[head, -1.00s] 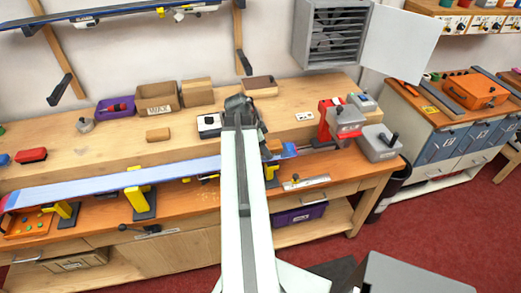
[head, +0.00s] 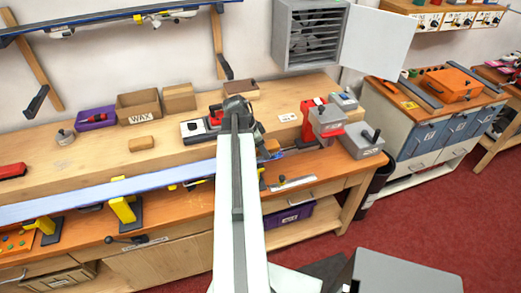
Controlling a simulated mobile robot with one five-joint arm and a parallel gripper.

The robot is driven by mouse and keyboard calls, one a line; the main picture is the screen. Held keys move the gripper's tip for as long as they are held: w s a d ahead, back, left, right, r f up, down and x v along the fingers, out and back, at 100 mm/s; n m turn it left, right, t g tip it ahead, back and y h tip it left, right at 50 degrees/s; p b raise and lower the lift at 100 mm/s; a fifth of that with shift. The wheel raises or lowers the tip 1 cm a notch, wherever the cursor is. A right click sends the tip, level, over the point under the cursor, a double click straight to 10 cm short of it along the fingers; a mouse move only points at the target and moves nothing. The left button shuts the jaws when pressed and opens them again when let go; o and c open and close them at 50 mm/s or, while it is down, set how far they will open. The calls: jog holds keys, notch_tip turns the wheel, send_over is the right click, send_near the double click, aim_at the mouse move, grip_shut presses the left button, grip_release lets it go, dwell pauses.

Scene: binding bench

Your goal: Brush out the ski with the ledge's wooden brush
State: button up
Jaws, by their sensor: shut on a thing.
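The light blue ski (head: 100,190) lies base up along the front of the bench, running from the left edge to behind my arm. Yellow-and-black supports (head: 123,210) hold it. My gripper (head: 262,138) is over the ski's right end, mostly hidden by my own arm. It is shut on a small tan wooden piece, which looks like the wooden brush (head: 272,146); only its right part shows. I cannot tell whether it touches the ski.
On the ledge stand a WAX box (head: 138,107), a purple bin (head: 95,121), a tan block (head: 141,144) and a dark-topped brown block (head: 240,92). A red-and-grey device (head: 327,122) and a grey box (head: 362,143) stand right of my gripper.

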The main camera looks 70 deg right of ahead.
jog(key=shift+s+d+r+p, duration=0.1)
jog(key=shift+d+r+p, duration=0.2)
jog(key=shift+p, duration=0.25)
notch_tip(320, 180, up, 5)
jog(key=p, duration=0.5)
jog(key=shift+a+r, duration=0.1)
notch_tip(320, 180, up, 3)
jog(key=p, duration=0.3)
jog(key=shift+r, duration=0.1)
jog(key=shift+f, duration=0.25)
notch_tip(320, 180, down, 6)
jog(key=b, duration=0.6)
jog(key=shift+f+b, duration=0.25)
jog(key=shift+b, duration=0.15)
jog(key=shift+f+b, duration=1)
jog(key=shift+f, duration=0.05)
jog(key=shift+w+a+r, duration=0.1)
jog(key=shift+w, duration=0.1)
